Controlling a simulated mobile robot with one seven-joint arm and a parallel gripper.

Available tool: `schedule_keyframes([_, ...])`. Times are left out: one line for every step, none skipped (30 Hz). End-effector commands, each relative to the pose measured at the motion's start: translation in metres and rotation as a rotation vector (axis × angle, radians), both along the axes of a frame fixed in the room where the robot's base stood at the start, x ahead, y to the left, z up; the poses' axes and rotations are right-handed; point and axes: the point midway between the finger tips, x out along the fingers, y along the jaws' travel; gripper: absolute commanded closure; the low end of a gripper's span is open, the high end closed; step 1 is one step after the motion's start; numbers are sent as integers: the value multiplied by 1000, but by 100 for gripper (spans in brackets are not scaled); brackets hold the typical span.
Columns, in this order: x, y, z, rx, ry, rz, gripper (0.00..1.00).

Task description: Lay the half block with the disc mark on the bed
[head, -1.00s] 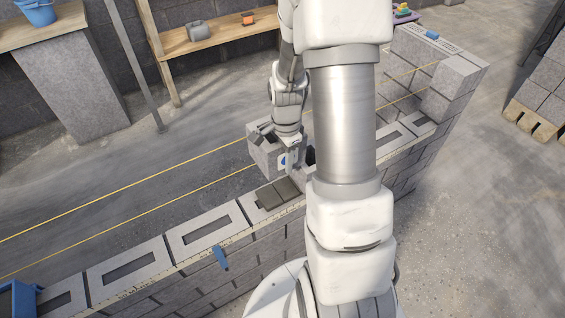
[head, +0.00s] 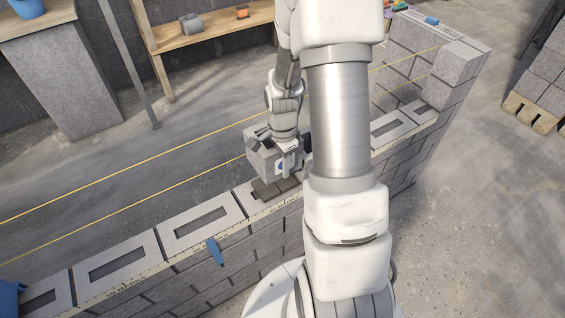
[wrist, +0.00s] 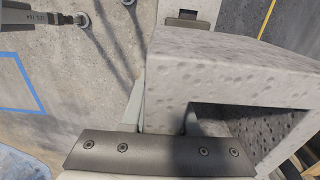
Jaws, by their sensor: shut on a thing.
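The grey half block (head: 262,158) with a blue disc mark (head: 281,167) on its face hangs in my gripper (head: 289,146). My gripper is shut on one wall of the block, which also fills the right of the wrist view (wrist: 230,68), its hollow showing. The bed is a dark mortar patch (head: 268,192) on top of the wall, just below and in front of the block in the head view. The block's lower edge overlaps the bed in the picture. I cannot tell whether they touch. My arm hides the wall just right of the bed.
Hollow blocks (head: 200,224) run along the wall top left of the bed, and more (head: 390,132) to the right. Yellow string lines (head: 130,183) run along behind the wall. A blue clip (head: 215,252) hangs on its front. A wooden shelf (head: 215,30) stands behind.

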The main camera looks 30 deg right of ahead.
Motion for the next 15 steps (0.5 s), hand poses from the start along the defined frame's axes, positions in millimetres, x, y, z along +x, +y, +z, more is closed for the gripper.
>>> schedule_keyframes([1,0,-10,0,-2,0,100])
schedule_keyframes([1,0,-13,0,-2,0,100])
schedule_keyframes([1,0,-17,0,-2,0,100])
schedule_keyframes([1,0,-21,0,-3,0,100])
schedule_keyframes([1,0,-24,0,-3,0,100])
schedule_keyframes([1,0,-28,0,-3,0,100])
schedule_keyframes([1,0,-31,0,-3,0,100])
schedule_keyframes([1,0,-35,0,-3,0,100])
schedule_keyframes([1,0,-39,-1,-3,0,100])
schedule_keyframes([1,0,-42,-1,-3,0,100])
schedule_keyframes([1,0,-45,-1,-2,0,100])
schedule_keyframes([1,0,-50,-1,-2,0,100])
schedule_keyframes([1,0,-53,-1,-2,1,100])
schedule_keyframes([1,0,-57,-1,-2,1,100])
schedule_keyframes([1,0,-61,0,-2,0,100])
